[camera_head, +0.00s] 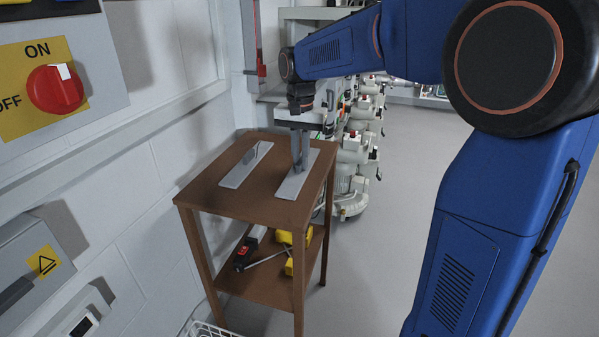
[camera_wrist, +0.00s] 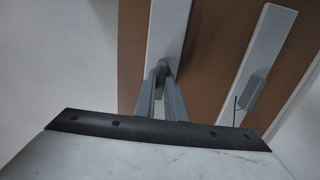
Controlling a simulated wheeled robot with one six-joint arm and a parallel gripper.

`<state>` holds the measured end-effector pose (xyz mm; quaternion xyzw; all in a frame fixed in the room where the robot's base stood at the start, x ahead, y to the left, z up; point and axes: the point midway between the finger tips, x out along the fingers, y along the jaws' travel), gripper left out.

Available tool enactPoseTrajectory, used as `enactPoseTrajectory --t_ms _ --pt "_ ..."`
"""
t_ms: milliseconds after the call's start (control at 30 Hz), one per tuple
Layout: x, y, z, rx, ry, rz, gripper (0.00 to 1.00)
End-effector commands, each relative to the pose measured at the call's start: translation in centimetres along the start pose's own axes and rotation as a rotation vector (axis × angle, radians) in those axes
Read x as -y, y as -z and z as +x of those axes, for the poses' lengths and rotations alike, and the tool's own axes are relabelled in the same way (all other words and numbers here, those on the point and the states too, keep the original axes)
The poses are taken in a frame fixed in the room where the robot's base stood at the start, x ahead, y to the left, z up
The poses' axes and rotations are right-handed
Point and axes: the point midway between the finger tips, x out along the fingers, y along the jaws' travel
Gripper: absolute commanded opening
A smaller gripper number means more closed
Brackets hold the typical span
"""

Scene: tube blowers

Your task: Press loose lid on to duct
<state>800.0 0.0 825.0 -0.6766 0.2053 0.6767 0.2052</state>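Two long, flat grey plates with upright handles, which look like lids, lie on a brown wooden side table (camera_head: 215,190). The left lid (camera_head: 243,169) stands free of my gripper; it is on the right in the wrist view (camera_wrist: 262,55). The right lid (camera_head: 293,187) is below my gripper (camera_head: 300,168) and runs up the middle of the wrist view (camera_wrist: 165,25). My fingers point down and their tips are close together at its handle (camera_wrist: 162,70), which they partly hide. They look shut on it. The lid appears flat on the tabletop. I cannot make out an open duct.
The lower shelf holds a red-and-black tool (camera_head: 250,247) and yellow items (camera_head: 287,238). A wall panel with a red ON/OFF switch (camera_head: 55,89) is at the left. Grey-green machines (camera_head: 350,165) stand behind the table. Open floor (camera_head: 420,140) lies to the right.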

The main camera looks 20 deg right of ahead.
Motion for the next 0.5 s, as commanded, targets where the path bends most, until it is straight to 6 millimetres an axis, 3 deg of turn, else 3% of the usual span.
enactPoseTrajectory --t_ms 500 --pt "0.0 0.0 -1.6 -0.001 0.001 0.0 0.0"
